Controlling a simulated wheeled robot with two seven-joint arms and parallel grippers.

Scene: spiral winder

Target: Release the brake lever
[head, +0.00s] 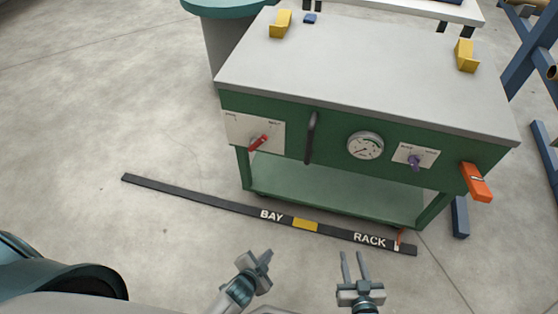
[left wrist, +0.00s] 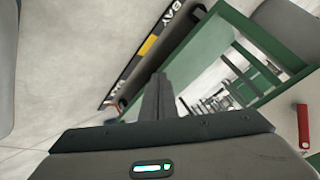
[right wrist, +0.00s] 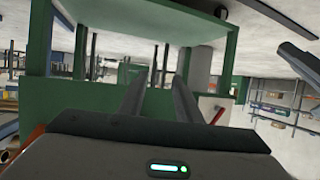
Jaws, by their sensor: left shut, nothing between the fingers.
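A red lever (head: 258,142) sits on a white plate at the left of the green cabinet front (head: 335,140). The plate's lettering is too small to read, so I cannot confirm it is the brake lever. A red lever on a white plate also shows in the right wrist view (right wrist: 217,116). My left gripper (head: 262,261) is shut and empty, low in front of the cabinet. My right gripper (head: 355,268) is open and empty, to its right. Both are apart from the controls.
A black upright handle (head: 310,138) and a round gauge (head: 365,146) are on the cabinet front. Yellow brackets (head: 280,23) stand on its grey top (head: 370,70). A dark floor strip (head: 200,198) marked BAY and RACK lies before it. Blue framing (head: 530,45) stands at the right. Left floor is clear.

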